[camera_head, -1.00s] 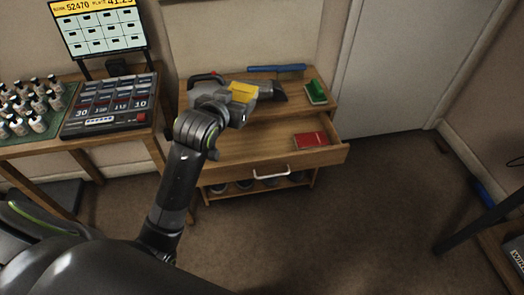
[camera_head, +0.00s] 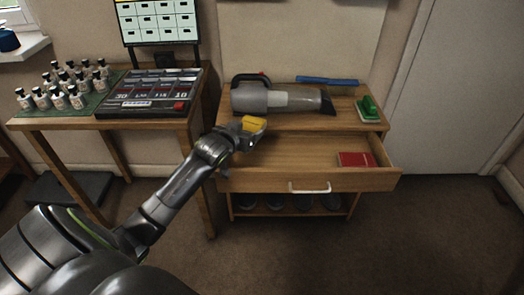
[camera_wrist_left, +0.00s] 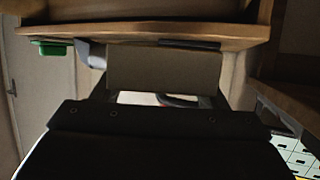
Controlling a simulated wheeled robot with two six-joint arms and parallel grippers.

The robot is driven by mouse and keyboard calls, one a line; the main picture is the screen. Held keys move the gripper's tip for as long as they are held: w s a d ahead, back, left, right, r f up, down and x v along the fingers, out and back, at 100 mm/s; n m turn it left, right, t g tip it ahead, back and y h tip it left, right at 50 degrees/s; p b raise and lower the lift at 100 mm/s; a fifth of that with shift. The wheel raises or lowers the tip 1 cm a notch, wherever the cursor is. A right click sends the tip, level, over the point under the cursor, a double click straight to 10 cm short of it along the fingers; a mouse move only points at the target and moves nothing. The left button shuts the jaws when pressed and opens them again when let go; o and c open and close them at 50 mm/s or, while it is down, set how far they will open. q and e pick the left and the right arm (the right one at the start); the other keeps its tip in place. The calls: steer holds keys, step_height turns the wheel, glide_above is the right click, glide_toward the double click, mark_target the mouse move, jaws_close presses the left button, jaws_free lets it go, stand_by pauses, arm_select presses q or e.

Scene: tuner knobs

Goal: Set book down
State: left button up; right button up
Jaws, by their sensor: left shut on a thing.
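A yellow book (camera_head: 254,123) is held in my left gripper (camera_head: 243,132), which is shut on it. In the head view the gripper and book appear over the left part of the open wooden drawer (camera_head: 225,181); their height above it is hard to judge. In the left wrist view a plain grey-beige face of the held book (camera_wrist_left: 163,70) shows between the fingers. A red book (camera_head: 355,159) lies flat at the right of the drawer. My right gripper is not in view.
A grey handheld vacuum (camera_head: 285,100), a blue bar (camera_head: 327,81) and a green brush (camera_head: 369,107) lie on the cabinet top. To the left, a table holds several small bottles (camera_head: 58,92) and a control panel (camera_head: 150,95). The drawer's middle is clear.

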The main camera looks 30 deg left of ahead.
arm_select(q)
steer(key=shift+f, duration=0.95)
step_height(320, 180, down, 4)
steer(key=shift+r+b, duration=0.25)
steer(key=shift+b, duration=0.45)
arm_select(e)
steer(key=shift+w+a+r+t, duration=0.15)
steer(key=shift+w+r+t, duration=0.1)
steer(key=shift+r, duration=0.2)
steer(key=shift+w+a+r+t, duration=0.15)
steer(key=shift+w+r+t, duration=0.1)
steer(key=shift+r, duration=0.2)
arm_select(q)
steer(key=shift+f, duration=0.65)
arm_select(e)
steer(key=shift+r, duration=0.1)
arm_select(q)
steer(key=o, duration=1.1)
